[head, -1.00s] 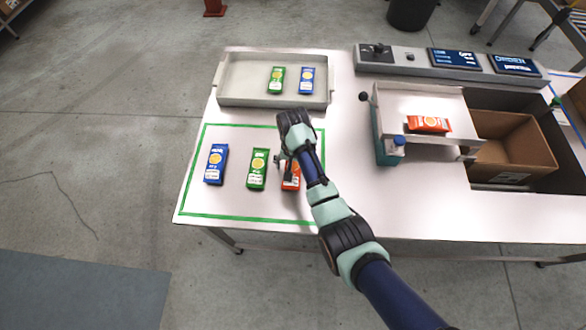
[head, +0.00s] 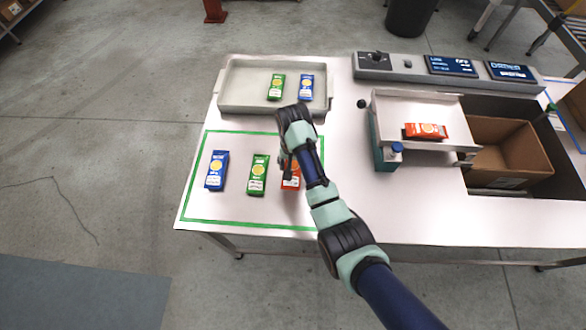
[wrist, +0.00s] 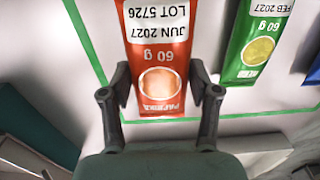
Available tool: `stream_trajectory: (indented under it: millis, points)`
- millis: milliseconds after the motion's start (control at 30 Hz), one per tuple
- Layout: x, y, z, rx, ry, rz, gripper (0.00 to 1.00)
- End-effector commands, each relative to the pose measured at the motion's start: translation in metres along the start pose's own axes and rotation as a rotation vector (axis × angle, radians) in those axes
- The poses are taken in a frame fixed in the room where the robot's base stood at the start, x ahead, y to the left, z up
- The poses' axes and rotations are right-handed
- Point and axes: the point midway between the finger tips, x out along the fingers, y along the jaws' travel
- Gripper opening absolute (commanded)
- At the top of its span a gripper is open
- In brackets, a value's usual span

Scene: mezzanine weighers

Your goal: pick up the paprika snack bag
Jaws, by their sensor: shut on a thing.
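The paprika snack bag (wrist: 158,50) is orange-red and reads "PAPRIKA", "60 g" and "JUN 2027" in the wrist view. In the head view it shows in part (head: 291,180) inside the green outline, with its upper end hidden behind my gripper. My gripper (wrist: 160,92) is shut on the bag, with one finger at each side of its printed lower end. In the head view my gripper (head: 287,164) is low over the table at the bag. I cannot tell whether the bag is clear of the table.
A grey tray (head: 240,106) behind holds a green and a blue bag. Another orange-red bag (head: 426,131) lies on the weigher (head: 390,108), left of a cardboard box (head: 530,150).

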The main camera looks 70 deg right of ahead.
Motion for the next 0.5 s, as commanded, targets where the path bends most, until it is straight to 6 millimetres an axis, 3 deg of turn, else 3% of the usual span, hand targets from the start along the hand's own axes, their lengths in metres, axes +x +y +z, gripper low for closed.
stream_trajectory:
  millis: [33, 233, 333, 500]
  points:
    - [-0.024, -0.001, -0.001, 0.000, 0.006, -0.003, 0.27]
    - [-0.105, -0.001, -0.001, 0.000, 0.004, -0.002, 0.26]
    - [-0.129, 0.000, 0.000, 0.000, 0.000, 0.000, 0.27]
    - [-0.149, 0.000, 0.000, 0.000, 0.000, 0.000, 0.27]
